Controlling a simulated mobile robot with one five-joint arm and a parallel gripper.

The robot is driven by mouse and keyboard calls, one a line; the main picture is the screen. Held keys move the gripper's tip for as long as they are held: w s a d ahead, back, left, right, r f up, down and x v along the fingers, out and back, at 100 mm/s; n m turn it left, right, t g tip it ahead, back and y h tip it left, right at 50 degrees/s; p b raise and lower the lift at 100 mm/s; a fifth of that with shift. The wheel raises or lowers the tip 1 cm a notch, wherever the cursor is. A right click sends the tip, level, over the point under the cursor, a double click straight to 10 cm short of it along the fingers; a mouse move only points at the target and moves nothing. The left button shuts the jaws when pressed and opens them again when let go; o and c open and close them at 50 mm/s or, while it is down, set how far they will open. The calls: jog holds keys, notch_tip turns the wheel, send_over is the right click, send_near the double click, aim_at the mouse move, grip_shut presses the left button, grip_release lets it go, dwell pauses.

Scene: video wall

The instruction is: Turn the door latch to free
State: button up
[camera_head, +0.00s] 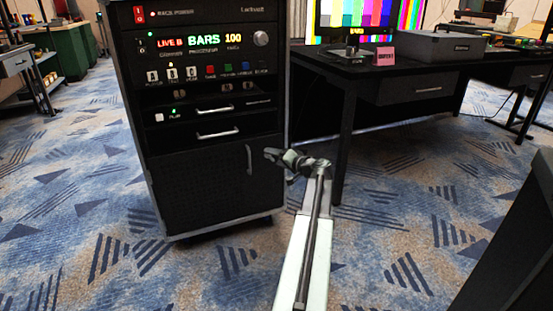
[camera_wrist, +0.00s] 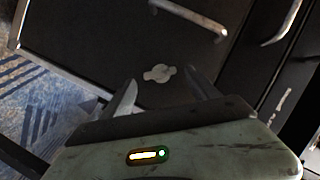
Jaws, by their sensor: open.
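The door latch (camera_wrist: 160,74) shows in the wrist view as a small pale metal disc with a lobe on either side, set on a dark cabinet door (camera_wrist: 95,40). In the head view this door (camera_head: 205,190) is the lower panel of the black rack, and I cannot make out the latch there. My gripper (camera_head: 270,156) is at the door's right side, just right of its handle. In the wrist view its two fingers are apart and empty, with the latch beyond and between the tips. I cannot tell whether they touch it.
A door handle (camera_head: 249,159) stands out close to my gripper; drawer handles (camera_head: 217,134) project above. A black desk (camera_head: 375,75) stands to the right. A dark panel edge (camera_head: 515,250) is at the lower right. Patterned carpet (camera_head: 400,215) is open between.

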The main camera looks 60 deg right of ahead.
jog(key=p+v, duration=0.1)
jog(key=v, duration=0.7)
jog(key=shift+p, duration=0.4)
